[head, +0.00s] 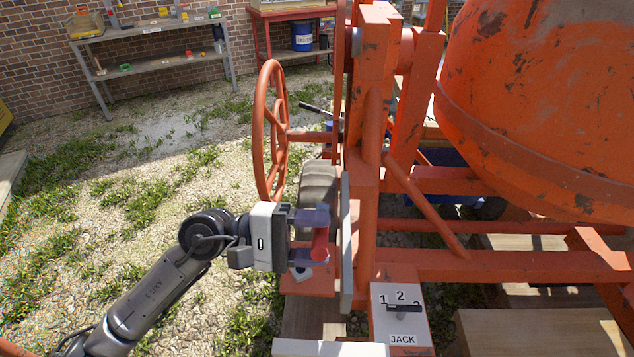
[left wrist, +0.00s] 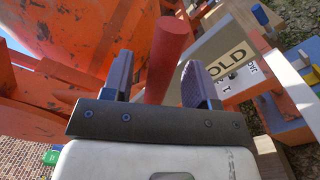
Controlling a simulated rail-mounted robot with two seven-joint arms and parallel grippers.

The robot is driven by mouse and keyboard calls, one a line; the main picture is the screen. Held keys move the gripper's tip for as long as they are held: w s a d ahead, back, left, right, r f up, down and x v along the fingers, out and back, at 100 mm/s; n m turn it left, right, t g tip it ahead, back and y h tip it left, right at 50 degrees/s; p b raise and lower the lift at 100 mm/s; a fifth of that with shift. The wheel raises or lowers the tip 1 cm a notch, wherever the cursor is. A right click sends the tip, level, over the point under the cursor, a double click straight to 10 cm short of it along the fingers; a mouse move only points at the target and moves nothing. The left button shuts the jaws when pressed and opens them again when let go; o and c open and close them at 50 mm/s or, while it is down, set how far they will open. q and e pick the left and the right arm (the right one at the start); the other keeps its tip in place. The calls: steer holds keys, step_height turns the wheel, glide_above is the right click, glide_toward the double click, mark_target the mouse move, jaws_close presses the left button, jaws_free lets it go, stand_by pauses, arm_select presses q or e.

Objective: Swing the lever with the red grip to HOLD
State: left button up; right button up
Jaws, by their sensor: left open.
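The red grip (head: 319,244) of the lever stands by the grey plate on the mixer frame. It also shows in the left wrist view (left wrist: 168,55), as a red cylinder between my fingers. My left gripper (head: 323,236) is open, with one finger on each side of the grip. Gaps seem to remain between grip and fingers, though contact is hard to tell. The plate (head: 346,250) is nearly edge-on in the head view. My right gripper is not in view.
The orange mixer drum (head: 550,100) and its frame fill the right side. A large orange handwheel (head: 270,130) stands just behind my left gripper. A JACK panel (head: 402,322) with numbers and a dark handle is at front right. Gravel at left is open.

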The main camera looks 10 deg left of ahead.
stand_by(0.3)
arm_select(q)
steer(key=a+b, duration=0.6)
steer(key=a, duration=0.3)
steer(key=shift+s+b, duration=0.35)
steer(key=shift+s, duration=0.05)
stand_by(0.5)
